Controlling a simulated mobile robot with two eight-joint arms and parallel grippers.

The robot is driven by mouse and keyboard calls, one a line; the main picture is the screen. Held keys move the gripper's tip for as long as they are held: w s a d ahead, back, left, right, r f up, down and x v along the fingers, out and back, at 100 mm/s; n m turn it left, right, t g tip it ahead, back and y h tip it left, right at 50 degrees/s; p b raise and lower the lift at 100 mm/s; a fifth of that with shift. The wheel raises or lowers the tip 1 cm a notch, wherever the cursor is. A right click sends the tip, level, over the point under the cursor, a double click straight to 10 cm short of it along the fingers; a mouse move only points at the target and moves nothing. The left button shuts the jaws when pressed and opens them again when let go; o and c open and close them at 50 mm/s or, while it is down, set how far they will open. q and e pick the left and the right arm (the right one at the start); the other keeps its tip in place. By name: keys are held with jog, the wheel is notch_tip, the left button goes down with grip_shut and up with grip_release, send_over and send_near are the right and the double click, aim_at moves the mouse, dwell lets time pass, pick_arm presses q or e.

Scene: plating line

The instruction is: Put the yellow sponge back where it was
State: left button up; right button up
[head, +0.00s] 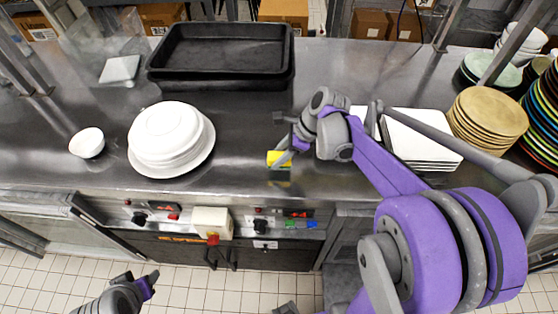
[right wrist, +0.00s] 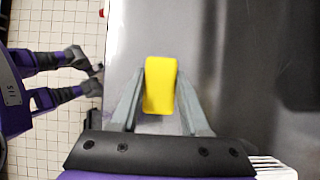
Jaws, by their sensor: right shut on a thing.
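The yellow sponge (head: 279,158) is between the fingers of my right gripper (head: 285,155), near the front edge of the steel counter (head: 245,150). In the right wrist view the sponge (right wrist: 160,84) stands lengthwise between the two grey fingertips of my right gripper (right wrist: 160,100), which is shut on it. A dim yellowish reflection shows below it on the counter; I cannot tell whether it touches the surface. My left gripper (head: 148,284) is low at the bottom left, in front of the counter and away from the sponge; its opening is unclear.
White plates (head: 172,138) and a white bowl (head: 87,142) stand left of the sponge. Black trays (head: 222,52) lie at the back. Square white plates (head: 420,140) and tan plates (head: 488,118) stand right. Controls (head: 212,222) line the front. The counter between white plates and sponge is clear.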

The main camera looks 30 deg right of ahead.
jog(key=shift+f, duration=1.35)
jog(key=shift+f, duration=0.2)
jog(key=o, duration=1.2)
jog(key=shift+r, duration=0.1)
jog(key=v, duration=1.2)
jog(key=shift+s+a+f+n+t+h, duration=0.4)
jog(key=shift+s+a+f+n+h, duration=0.85)
jog(key=shift+n, duration=2.8)
jog(key=shift+s+a+f+n+t+h, duration=0.4)
jog(key=shift+s+a+f+n, duration=1.1)
jog(key=shift+s+a+n, duration=1.8)
jog(key=shift+s+a+f+n+t+h, duration=0.4)
jog(key=shift+s+a+f+n+h, duration=0.75)
jog(key=shift+n, duration=3.6)
